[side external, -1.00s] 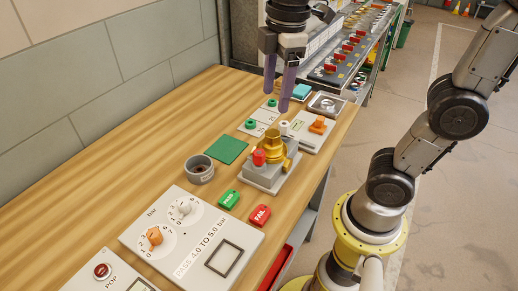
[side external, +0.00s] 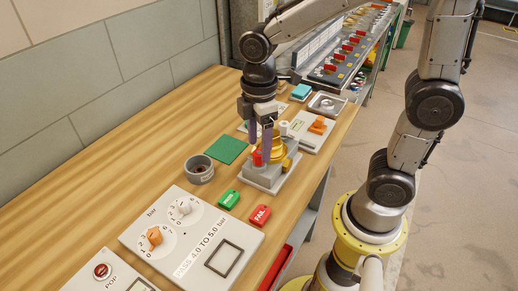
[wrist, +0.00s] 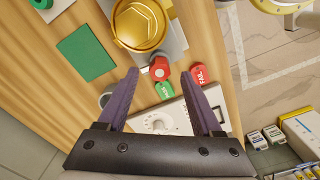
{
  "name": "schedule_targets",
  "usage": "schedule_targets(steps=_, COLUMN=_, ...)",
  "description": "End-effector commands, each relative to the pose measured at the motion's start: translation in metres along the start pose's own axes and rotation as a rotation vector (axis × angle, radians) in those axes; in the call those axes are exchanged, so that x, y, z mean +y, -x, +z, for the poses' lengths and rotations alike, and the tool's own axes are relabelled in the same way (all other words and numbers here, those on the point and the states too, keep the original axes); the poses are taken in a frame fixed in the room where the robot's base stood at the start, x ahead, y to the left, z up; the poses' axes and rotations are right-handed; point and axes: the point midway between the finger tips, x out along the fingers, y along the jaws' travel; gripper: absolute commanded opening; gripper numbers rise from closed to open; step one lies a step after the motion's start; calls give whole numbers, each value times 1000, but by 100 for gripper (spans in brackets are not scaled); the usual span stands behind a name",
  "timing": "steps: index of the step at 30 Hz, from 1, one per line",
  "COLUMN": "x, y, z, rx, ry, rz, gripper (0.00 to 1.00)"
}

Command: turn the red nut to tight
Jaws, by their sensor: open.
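The red nut (side external: 257,157) is on the near side of the brass valve body (side external: 279,150), which stands on a grey base (side external: 270,182). My gripper (side external: 260,153) points down right at the nut, its purple fingers partly hiding the valve. In the wrist view, the red nut (wrist: 159,69) appears between the two spread fingertips, with the brass valve (wrist: 143,27) just beyond. The fingers are open; I cannot tell whether either touches the nut.
A green PASS tag (side external: 229,199) and red FAIL tag (side external: 260,216) lie in front of the valve. A grey cup (side external: 199,170) and green mat (side external: 226,149) are to its left. A gauge panel (side external: 190,235) lies nearer. The left of the wooden bench is clear.

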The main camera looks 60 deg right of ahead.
Motion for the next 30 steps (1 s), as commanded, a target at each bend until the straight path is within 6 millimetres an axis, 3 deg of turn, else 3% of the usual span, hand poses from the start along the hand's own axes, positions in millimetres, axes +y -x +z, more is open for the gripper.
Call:
schedule_targets(steps=6, x=0, y=-21, z=0, rx=-1, ry=0, rz=-1, gripper=67)
schedule_targets(steps=17, x=0, y=-25, z=0, rx=0, ry=0, rz=0, gripper=65)
schedule_targets(steps=27, x=0, y=-24, z=0, rx=0, ry=0, rz=0, gripper=4)
schedule_targets(steps=30, x=0, y=-24, z=0, rx=0, ry=0, rz=0, gripper=0)
